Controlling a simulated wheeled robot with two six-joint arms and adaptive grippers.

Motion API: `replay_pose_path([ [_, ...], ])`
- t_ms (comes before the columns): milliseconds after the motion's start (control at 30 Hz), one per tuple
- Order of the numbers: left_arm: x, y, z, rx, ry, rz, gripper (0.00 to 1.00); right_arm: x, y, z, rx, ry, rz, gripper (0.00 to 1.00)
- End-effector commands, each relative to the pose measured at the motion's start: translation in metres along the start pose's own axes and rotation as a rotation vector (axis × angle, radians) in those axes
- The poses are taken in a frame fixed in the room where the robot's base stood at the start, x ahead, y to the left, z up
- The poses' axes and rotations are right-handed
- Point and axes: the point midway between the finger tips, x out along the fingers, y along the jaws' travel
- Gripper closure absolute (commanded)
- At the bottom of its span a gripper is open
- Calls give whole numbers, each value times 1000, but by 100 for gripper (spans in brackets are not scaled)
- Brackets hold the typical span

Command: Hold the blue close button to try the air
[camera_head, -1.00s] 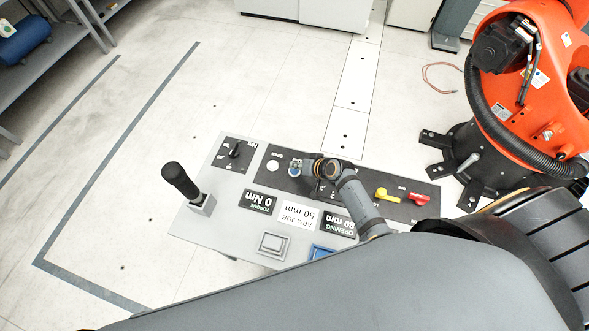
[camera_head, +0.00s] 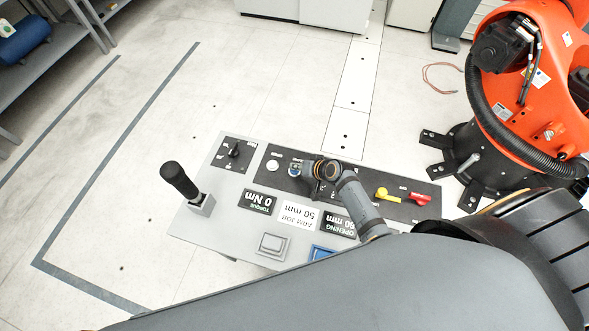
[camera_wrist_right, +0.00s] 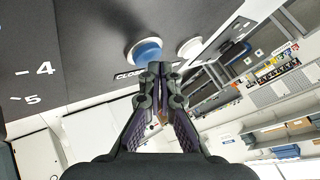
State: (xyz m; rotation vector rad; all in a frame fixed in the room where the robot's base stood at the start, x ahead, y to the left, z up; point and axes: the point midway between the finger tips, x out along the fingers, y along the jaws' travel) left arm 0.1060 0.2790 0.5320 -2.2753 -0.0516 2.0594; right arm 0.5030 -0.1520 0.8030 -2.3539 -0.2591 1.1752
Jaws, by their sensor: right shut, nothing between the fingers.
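The blue close button (camera_head: 294,172) sits in a pale ring on the dark strip of the grey control panel (camera_head: 222,215). It also shows in the right wrist view (camera_wrist_right: 147,51), above the word starting "CLO", which the fingers partly cover. My right gripper (camera_wrist_right: 159,68) is shut and empty. Its fingertips overlap the button's lower edge in the wrist view; I cannot tell whether they touch it. In the head view my right gripper (camera_head: 301,174) is right beside the button, its fingertips small and partly hidden. My left gripper is not in view.
A white button (camera_head: 272,165) is beside the blue one. A black lever (camera_head: 180,180), a dark selector (camera_head: 235,150), yellow (camera_head: 382,193) and red handles (camera_head: 421,198) stand up from the panel. Displays read 0 Nm, 50 mm and 80 mm. An orange robot (camera_head: 530,90) stands at right.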

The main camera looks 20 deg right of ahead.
Motion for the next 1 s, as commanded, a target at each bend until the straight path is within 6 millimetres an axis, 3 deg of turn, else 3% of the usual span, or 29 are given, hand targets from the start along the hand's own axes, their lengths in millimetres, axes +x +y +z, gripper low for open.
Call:
replay_pose_path([
  [1000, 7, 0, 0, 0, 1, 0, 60, 6, 4, 5, 1, -2, 0, 100],
])
